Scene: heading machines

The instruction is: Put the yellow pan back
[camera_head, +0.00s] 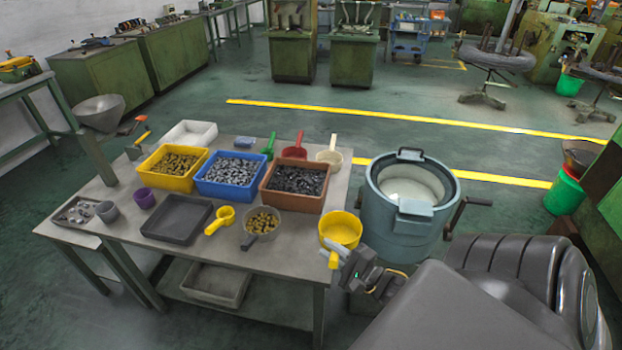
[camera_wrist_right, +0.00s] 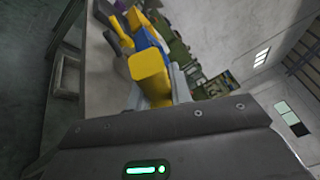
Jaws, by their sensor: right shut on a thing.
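The yellow pan (camera_head: 341,229) is at the right front edge of the grey table (camera_head: 110,215), with its open top up. My right gripper (camera_head: 348,262) is shut on its handle, in front of the table edge. I cannot tell whether the pan touches the table top. In the right wrist view the yellow pan (camera_wrist_right: 150,74) shows in front of the gripper, and its inside is hidden. My left gripper is not in view. A smaller yellow scoop (camera_head: 220,219) lies on the table.
Yellow (camera_head: 148,183), blue (camera_head: 205,190) and brown (camera_head: 270,200) bins of small parts stand on the table. A grey pan (camera_head: 260,239) with brass parts and a dark empty tray (camera_head: 158,234) are in front. A blue-grey drum (camera_head: 385,240) stands close right of the table.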

